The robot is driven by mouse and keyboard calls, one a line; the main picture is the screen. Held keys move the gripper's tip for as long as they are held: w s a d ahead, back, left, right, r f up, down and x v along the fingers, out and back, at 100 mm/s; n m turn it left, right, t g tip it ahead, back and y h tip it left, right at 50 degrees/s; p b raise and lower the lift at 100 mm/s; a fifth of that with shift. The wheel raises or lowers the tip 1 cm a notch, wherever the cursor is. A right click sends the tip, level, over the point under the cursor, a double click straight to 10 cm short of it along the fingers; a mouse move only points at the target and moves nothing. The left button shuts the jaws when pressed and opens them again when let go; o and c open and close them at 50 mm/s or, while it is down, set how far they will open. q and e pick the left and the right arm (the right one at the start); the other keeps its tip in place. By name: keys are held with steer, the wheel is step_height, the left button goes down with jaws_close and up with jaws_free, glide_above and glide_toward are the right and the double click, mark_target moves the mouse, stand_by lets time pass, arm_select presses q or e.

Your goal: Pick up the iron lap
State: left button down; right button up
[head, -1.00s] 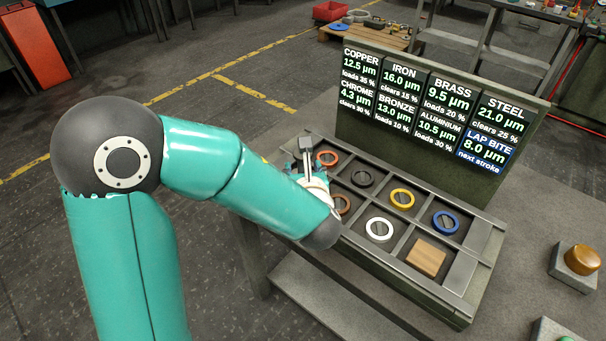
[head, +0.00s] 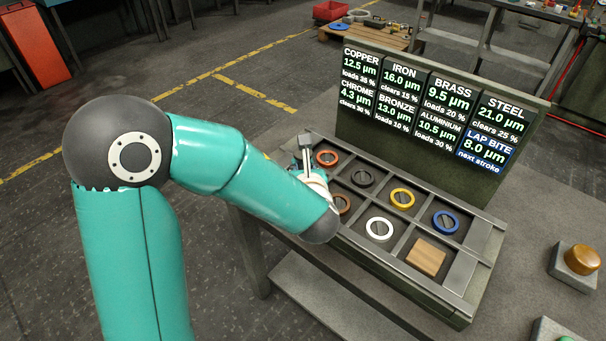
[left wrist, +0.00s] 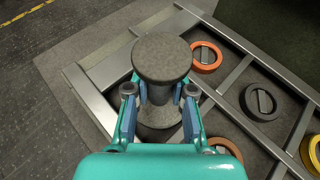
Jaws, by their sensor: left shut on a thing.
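A grey, spool-shaped piece with a wide round top, by its look the iron lap (left wrist: 162,58), stands between the fingers of my left gripper (left wrist: 160,95) in the left wrist view. The fingers are shut on its narrow neck from both sides. Its lower disc shows below the neck; I cannot tell whether it touches the tray. In the head view the lap (head: 306,139) shows small at the tray's left end, with my left gripper (head: 308,162) partly hidden by its wrist. My right gripper is not in view.
The compartmented tray (head: 467,272) holds orange (head: 327,158), dark grey (head: 362,177), yellow (head: 402,198), blue (head: 446,222), brown (head: 342,203) and white (head: 379,228) rings and a wooden block (head: 427,256). A readout board (head: 345,125) stands behind. An amber button (head: 582,259) is at right.

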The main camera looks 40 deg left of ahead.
arm_select(q)
steer(key=shift+r, duration=0.25)
step_height(320, 180, up, 23)
steer(key=p, duration=0.7)
steer(key=shift+f, duration=0.15)
stand_by(0.3)
